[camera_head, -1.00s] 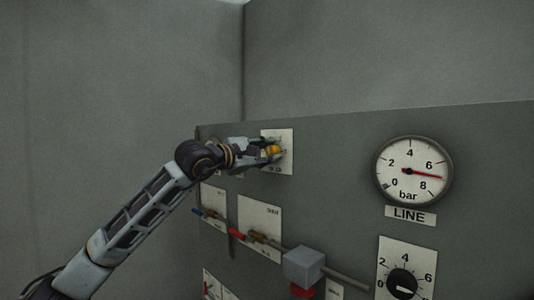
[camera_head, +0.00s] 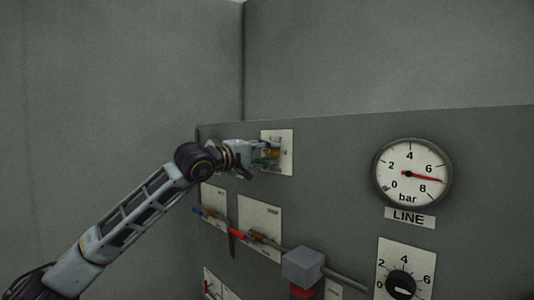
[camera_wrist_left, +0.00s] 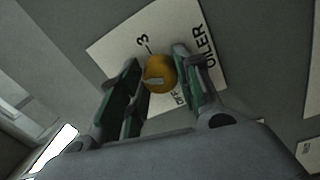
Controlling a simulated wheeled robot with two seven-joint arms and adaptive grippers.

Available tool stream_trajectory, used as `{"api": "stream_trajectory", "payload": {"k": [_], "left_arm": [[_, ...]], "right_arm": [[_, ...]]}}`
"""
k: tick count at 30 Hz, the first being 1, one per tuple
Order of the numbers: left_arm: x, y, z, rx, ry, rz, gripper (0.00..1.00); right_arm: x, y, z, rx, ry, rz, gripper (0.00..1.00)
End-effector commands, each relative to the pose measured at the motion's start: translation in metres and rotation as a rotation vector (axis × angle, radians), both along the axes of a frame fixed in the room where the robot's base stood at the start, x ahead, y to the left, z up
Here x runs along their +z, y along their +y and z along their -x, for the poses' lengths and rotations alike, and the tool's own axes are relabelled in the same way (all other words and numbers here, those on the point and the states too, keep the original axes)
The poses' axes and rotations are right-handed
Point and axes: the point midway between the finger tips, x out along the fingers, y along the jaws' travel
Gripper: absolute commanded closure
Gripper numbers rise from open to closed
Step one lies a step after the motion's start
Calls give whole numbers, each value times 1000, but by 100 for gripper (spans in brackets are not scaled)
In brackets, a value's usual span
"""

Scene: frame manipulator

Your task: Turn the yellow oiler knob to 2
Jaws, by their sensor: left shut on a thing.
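The yellow oiler knob (camera_wrist_left: 160,74) sits on a white plate (camera_wrist_left: 105,47) marked "OILER"; a "3" shows on the plate in the left wrist view. In the head view the knob (camera_head: 271,153) is partly hidden by my left gripper (camera_head: 266,154). My left gripper (camera_wrist_left: 160,88) is shut on the knob, one finger on each side. The other scale numbers are covered or too small to read, so I cannot tell the knob's setting. My right gripper is not in view.
Below the oiler plate are levers with blue and red grips (camera_head: 236,233) and a grey block (camera_head: 303,265) on a pipe. A LINE gauge (camera_head: 412,172) and a black dial (camera_head: 401,284) are to the right.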

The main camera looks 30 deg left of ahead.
Motion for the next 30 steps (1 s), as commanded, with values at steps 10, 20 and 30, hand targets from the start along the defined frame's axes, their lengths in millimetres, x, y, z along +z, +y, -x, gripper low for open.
{"api": "stream_trajectory", "payload": {"k": [10,20,30], "left_arm": [[-3,-1,-1,-2,-19,-74,90],[-4,-1,-1,-2,-19,-76,90],[-2,-1,0,-1,-22,-75,44]], "right_arm": [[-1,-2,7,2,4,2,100],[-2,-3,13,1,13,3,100],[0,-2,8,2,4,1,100]]}}
